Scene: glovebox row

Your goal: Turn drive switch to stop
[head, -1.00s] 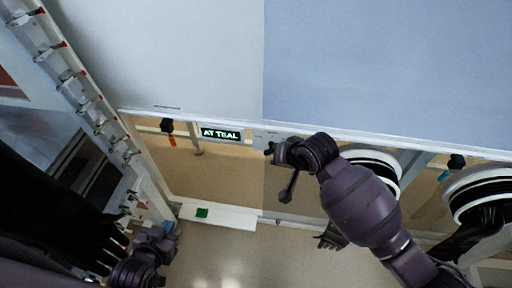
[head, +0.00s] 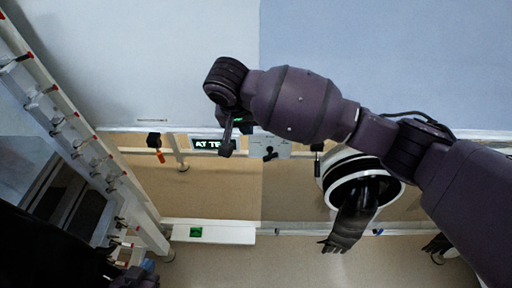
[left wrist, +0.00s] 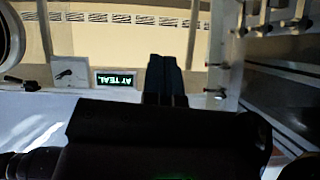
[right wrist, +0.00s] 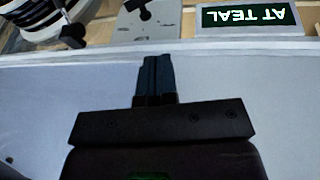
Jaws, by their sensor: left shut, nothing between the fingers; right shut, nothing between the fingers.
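A pale plate with a black switch knob (head: 269,153) sits on the rail below the white panels, right of a lit display reading "AT TEAL" (head: 203,143). The plate's markings are too small to read. My right gripper (head: 226,146) is shut and empty, in front of the display's right end and left of the knob, apart from it. In the right wrist view its closed fingers (right wrist: 155,70) point between plate (right wrist: 160,22) and display (right wrist: 246,16). My left gripper is shut and empty in the left wrist view (left wrist: 164,75); switch plate (left wrist: 70,73) stands left of it.
A white-ringed glove port (head: 340,178) with a hanging black glove (head: 352,220) is right of the switch. A black fitting with an orange tip (head: 156,146) hangs left of the display. A white rack with hooks (head: 75,125) runs along the left. A white box with a green patch (head: 215,233) lies below.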

